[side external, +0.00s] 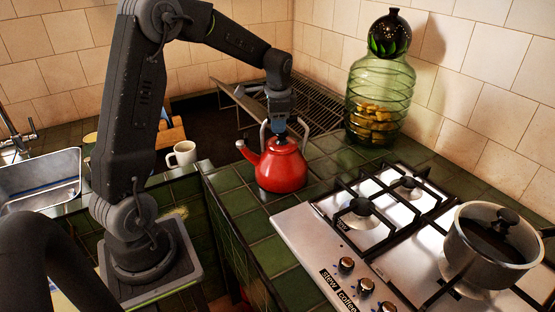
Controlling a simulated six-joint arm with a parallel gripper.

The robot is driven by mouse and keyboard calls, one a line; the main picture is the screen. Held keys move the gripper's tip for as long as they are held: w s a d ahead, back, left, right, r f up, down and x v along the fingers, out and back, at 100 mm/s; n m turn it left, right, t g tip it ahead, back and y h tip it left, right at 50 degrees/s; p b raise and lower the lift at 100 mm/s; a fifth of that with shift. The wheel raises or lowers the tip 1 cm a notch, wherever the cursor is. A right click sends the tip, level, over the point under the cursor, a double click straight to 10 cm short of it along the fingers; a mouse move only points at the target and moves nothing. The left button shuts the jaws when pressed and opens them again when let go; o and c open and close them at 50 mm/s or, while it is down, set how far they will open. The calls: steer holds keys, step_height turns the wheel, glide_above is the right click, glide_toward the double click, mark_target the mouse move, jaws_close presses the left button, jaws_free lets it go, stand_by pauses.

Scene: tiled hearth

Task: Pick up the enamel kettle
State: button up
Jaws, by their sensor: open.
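The red enamel kettle (281,170) stands upright on the green tiled counter, left of the stove. Its spout points left and its lid has a dark knob. My gripper (284,130) points down right over the kettle's top and is open. Grey curved pieces show on both sides of the knob. I cannot tell clearly which are my fingers and which belong to the kettle's handle, or whether the gripper touches the kettle. The kettle's base rests on the tiles.
A stove (365,235) with black grates is right of the kettle, with a lidded steel pot (490,250) on it. A large green glass jar (381,90) stands behind right. A white mug (182,153), wire rack (305,100) and sink (40,180) lie to the left and back.

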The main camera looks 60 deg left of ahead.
steer(key=shift+f, duration=0.1)
jaws_close()
stand_by(0.4)
stand_by(0.9)
steer(key=shift+w, duration=0.1)
